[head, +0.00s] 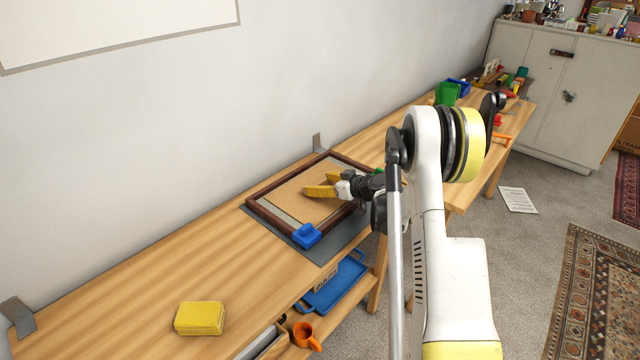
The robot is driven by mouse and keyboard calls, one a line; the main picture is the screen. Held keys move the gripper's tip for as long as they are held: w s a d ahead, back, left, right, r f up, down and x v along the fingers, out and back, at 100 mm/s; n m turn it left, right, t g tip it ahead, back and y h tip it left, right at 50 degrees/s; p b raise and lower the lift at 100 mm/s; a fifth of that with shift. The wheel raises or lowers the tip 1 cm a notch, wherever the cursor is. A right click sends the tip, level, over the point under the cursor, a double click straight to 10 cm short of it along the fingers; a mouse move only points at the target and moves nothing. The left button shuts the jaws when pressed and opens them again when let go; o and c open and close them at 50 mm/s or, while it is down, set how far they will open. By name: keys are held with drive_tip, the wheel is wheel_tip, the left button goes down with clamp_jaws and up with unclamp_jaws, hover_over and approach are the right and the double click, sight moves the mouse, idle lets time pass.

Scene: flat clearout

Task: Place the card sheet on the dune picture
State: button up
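A dark wooden picture frame (272,215) lies flat on the workbench. Inside it is a plain tan sheet (290,202), which looks like the card sheet, with a pale grey-green strip showing along its left and lower edges. No dune picture can be made out; whether it lies beneath is hidden. My gripper (322,184), with yellow fingers, is over the right part of the sheet. Its two fingers look spread apart with nothing visible between them. Whether the fingertips touch the sheet cannot be told. The gripper hides part of the sheet and frame.
A blue block (306,235) sits on the frame's near corner, and a dark grey mat (340,247) lies under the frame. A yellow sponge-like block (199,318) is at the near left. A blue tray (335,285) and orange mug (305,335) are below the benchtop.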

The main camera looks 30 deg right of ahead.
drive_tip(key=shift+r, duration=0.1)
drive_tip(key=shift+s+d+r, duration=0.1)
drive_tip(key=shift+s+r, duration=0.1)
drive_tip(key=p+v, duration=0.4)
drive_tip(key=v, duration=0.7)
drive_tip(key=shift+p, duration=0.3)
drive_tip(key=shift+s+r, duration=0.15)
drive_tip(key=shift+r, duration=0.1)
drive_tip(key=s+a+r+m+g+h, duration=0.1)
drive_tip(key=s+a+r+g, duration=0.1)
drive_tip(key=s+a+r, duration=0.5)
drive_tip(key=a+r+m+g, duration=0.15)
drive_tip(key=a+r, duration=0.35)
drive_tip(key=a, duration=0.5)
drive_tip(key=s+a+r+h, duration=0.1)
drive_tip(key=s+a, duration=0.2)
drive_tip(key=s, duration=0.4)
drive_tip(key=s+a+r+m+g+h, duration=0.1)
drive_tip(key=s+a, duration=0.1)
drive_tip(key=s, duration=0.5)
drive_tip(key=s+a+r+g+h, duration=0.1)
drive_tip(key=s+a, duration=0.2)
drive_tip(key=s, duration=0.4)
drive_tip(key=shift+s+a+m+h, duration=0.25)
drive_tip(key=shift+s+a+h, duration=0.05)
drive_tip(key=shift+s, duration=0.05)
